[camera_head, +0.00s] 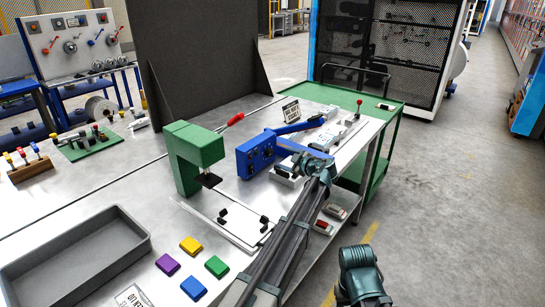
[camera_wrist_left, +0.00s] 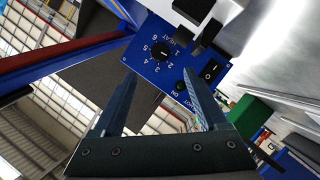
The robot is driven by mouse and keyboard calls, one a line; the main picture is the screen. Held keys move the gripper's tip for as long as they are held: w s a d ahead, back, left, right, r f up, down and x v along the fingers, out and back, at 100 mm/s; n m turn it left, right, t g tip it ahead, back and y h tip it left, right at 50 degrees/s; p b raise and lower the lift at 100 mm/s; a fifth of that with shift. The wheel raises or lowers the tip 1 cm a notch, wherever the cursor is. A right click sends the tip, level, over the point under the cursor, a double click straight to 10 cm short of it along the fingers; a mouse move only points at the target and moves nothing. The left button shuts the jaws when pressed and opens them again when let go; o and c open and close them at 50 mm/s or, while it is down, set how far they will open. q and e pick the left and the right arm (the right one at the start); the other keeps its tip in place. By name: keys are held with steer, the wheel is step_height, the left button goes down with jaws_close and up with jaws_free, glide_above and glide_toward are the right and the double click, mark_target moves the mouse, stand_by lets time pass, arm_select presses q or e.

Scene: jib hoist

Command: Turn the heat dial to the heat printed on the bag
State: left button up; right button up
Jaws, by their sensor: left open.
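The heat dial (camera_wrist_left: 161,52) is a black round knob on a blue panel (camera_wrist_left: 140,75), ringed by white numerals, in the left wrist view. It has a small light mark; I cannot tell which number it points at. The panel belongs to the blue machine (camera_head: 256,156) on the bench in the head view. My left gripper (camera_wrist_left: 160,79) is open and empty, its fingers apart in front of the panel and clear of the dial. In the head view my left gripper (camera_head: 298,163) is just right of the blue machine. I cannot make out the bag or its print.
A black rocker switch (camera_wrist_left: 210,70) sits beside the dial. A green press-like stand (camera_head: 190,158) is left of the blue machine. A small printed sign (camera_head: 291,111) stands behind it. A grey tray (camera_head: 75,225) and several coloured blocks (camera_head: 191,245) lie at the front of the bench.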

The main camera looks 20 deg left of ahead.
mark_target(271, 153)
arm_select(q)
steer(key=b+x, duration=0.2)
steer(key=x, duration=0.7)
steer(key=shift+w+a+f, duration=0.15)
steer(key=shift+w+a, duration=0.1)
jaws_close()
